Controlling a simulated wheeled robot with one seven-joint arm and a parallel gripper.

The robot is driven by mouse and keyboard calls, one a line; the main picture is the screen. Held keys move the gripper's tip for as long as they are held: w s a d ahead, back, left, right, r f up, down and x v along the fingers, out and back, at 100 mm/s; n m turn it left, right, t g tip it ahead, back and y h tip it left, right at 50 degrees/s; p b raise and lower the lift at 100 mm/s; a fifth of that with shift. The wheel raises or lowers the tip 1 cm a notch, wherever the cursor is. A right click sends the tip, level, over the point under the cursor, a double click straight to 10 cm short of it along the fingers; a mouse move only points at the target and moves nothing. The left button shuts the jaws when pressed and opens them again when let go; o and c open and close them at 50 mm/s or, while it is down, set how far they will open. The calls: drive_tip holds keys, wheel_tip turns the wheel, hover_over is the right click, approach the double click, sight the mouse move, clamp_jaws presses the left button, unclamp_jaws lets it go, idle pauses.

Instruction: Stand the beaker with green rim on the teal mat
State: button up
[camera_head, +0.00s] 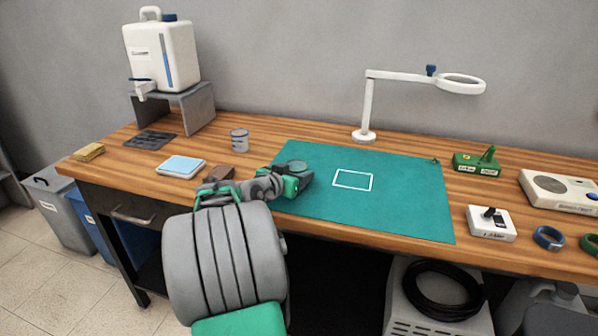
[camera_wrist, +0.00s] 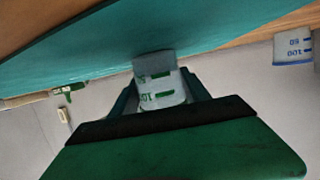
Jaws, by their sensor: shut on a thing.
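The teal mat (camera_head: 400,200) lies flat on the bench, with a white outlined rectangle on it. My gripper (camera_head: 297,180) is at the mat's left part, shut on the clear beaker with green rim (camera_head: 297,165). In the wrist view, the beaker (camera_wrist: 160,92) sits between the fingers, with green markings facing the camera. The mat (camera_wrist: 220,25) fills the top of that view. I cannot tell whether the beaker's base touches the mat. My gripper and arm partly hide the beaker and the mat's left edge.
A similar blue-marked beaker (camera_head: 239,140) stands left of the mat. A magnifier lamp (camera_head: 364,135) stands behind the mat. A white switch box (camera_head: 490,223) and a green device (camera_head: 477,163) are to its right. The mat's middle and right are mostly clear.

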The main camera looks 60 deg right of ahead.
drive_tip(key=shift+f, duration=0.25)
drive_tip(key=o, duration=1.5)
drive_tip(key=shift+r, duration=0.1)
